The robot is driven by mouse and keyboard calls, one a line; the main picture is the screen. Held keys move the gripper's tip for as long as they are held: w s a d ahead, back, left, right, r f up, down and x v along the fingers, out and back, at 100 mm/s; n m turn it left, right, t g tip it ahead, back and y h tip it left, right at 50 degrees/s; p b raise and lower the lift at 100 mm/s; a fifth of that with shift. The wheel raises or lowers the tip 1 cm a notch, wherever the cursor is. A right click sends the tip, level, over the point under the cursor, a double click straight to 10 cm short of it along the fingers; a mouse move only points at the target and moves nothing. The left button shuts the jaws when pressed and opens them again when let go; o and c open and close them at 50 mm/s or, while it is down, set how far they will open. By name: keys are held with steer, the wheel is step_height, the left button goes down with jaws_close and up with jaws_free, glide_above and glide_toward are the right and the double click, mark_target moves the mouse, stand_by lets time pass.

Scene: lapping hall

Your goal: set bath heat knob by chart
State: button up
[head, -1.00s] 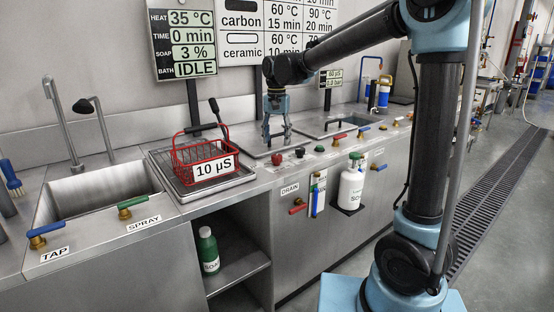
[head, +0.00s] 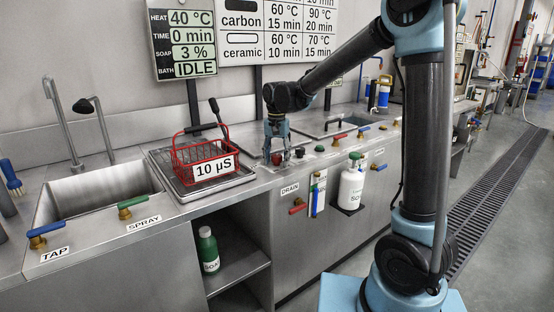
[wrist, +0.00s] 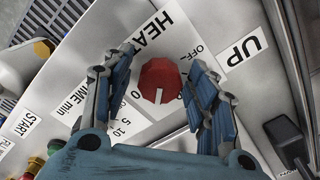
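The red heat knob (wrist: 160,82) sits on a white dial plate (wrist: 125,60) lettered HEAT, with OFF and numbers around it. Its white mark points towards the lower part of the wrist view. In the head view my gripper (head: 277,155) largely hides the red knob (head: 276,159). The display (head: 185,42) reads heat 40 °C, time 0 min, soap 3 %, bath IDLE. The chart (head: 285,30) shows carbon and ceramic rows with temperatures and minutes; its top is cut off.
A black knob (head: 300,152) is just right of my gripper. A red basket (head: 203,155) labelled 10 µS stands on a draining tray to the left. A lidded tank (head: 330,128) lies behind to the right.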

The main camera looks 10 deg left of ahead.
steer(key=c, duration=0.8)
steer(key=shift+c, duration=0.2)
steer(key=shift+n, duration=0.8)
steer(key=o, duration=1.1)
steer(key=shift+c, duration=0.2)
steer(key=shift+r, duration=0.15)
